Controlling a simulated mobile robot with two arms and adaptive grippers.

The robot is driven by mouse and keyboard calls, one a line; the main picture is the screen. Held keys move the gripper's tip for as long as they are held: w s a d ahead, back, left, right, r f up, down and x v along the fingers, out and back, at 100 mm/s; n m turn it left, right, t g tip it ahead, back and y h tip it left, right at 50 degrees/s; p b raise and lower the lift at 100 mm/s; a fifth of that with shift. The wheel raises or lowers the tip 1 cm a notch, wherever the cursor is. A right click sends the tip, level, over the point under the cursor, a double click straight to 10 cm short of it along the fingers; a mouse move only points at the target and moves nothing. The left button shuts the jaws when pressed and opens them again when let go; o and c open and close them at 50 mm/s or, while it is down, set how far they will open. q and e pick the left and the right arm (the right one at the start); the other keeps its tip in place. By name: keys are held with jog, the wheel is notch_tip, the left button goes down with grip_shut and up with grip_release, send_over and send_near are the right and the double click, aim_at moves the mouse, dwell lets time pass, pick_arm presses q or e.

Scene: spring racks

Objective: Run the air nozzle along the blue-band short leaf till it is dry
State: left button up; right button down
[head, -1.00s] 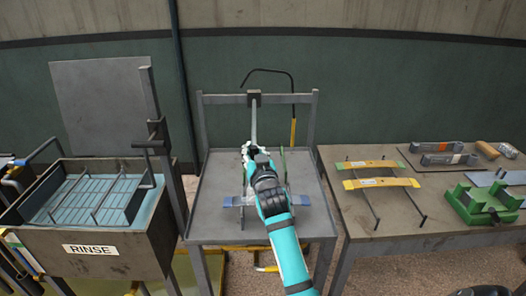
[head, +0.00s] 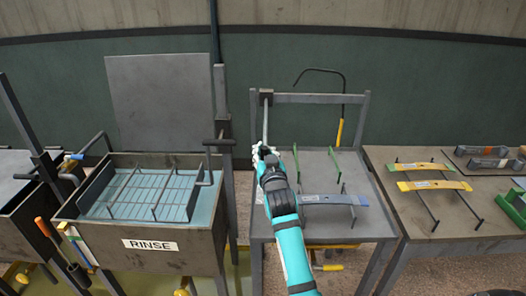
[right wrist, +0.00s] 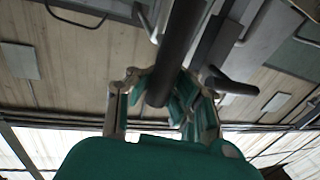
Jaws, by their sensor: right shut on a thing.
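The blue-band short leaf (head: 320,199) is a grey strip with a blue end. It lies level across thin rods on the grey middle table; my arm hides its left part. My right gripper (head: 262,150) is at the table's left side, beyond the leaf's left part. In the right wrist view a dark rod (right wrist: 172,65) passes between the fingers of the right gripper (right wrist: 163,100). The nozzle's tip is hidden, and I cannot tell whether the leaf is wet. My left gripper is out of view.
The rinse tank (head: 165,245) stands left, with a dark upright post (head: 222,120) close to my right gripper. A curved dark tube with a yellow end (head: 340,132) hangs behind the table. On the right table (head: 405,215) are yellow-banded leaves (head: 433,185) on rods.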

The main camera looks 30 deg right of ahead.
jog(key=shift+a+f, duration=0.3)
jog(key=shift+f, duration=0.3)
jog(key=c, duration=1.9)
grip_release()
jog(key=o, duration=0.7)
jog(key=shift+s+a+r, duration=0.25)
jog(key=shift+r, duration=0.2)
jog(key=shift+o, duration=0.2)
jog(key=shift+w+d, duration=0.1)
jog(key=shift+d, duration=0.1)
jog(key=v, duration=0.7)
jog(key=shift+s+a, duration=0.2)
jog(key=shift+s, duration=0.05)
jog(key=shift+r, duration=0.1)
